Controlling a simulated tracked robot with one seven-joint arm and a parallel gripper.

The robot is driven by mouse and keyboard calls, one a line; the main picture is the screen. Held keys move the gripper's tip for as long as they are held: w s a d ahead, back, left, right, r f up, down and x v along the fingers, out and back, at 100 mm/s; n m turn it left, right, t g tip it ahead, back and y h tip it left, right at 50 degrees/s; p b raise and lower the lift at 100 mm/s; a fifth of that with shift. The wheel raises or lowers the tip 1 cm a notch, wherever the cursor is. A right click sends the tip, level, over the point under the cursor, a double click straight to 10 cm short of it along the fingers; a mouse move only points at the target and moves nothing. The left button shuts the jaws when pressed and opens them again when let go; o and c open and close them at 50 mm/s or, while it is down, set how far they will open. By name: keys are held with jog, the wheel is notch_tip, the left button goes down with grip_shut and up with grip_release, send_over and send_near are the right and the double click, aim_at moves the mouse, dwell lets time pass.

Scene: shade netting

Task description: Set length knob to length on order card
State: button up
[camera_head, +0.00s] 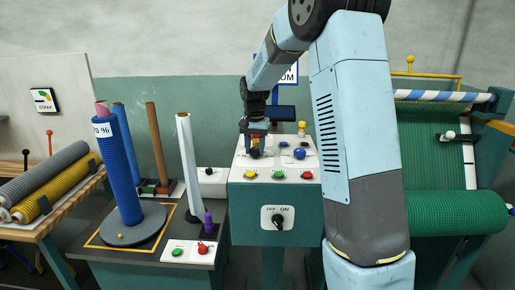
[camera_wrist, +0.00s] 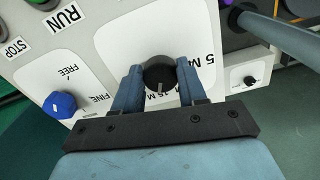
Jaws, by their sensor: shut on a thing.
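The length knob (camera_wrist: 159,74) is round and black, on a white plate (camera_wrist: 120,40) with metre labels. In the wrist view a light mark on the knob points toward the bottom of the picture, near a partly covered label that seems to read 15 M. A "5 M" label shows to the right. My gripper (camera_wrist: 158,82) is shut on the knob, one finger on each side. In the head view my gripper (camera_head: 256,148) is at the upper left of the console's sloped top. A sign (camera_head: 291,75) behind my arm is mostly hidden; only "OM" reads, and I cannot tell if it is the order card.
The console (camera_head: 245,205) also carries a blue knob (camera_head: 299,153), yellow, green and red buttons, and an OFF/ON switch (camera_head: 279,218). A blue net roll (camera_head: 118,170) stands left. Green netting (camera_head: 440,150) is at right.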

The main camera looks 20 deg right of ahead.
jog(key=shift+d+n, duration=0.15)
jog(key=shift+n, duration=0.25)
jog(key=n, duration=0.4)
jog(key=shift+n, duration=2.3)
jog(key=o, duration=1.1)
jog(key=shift+c, duration=0.2)
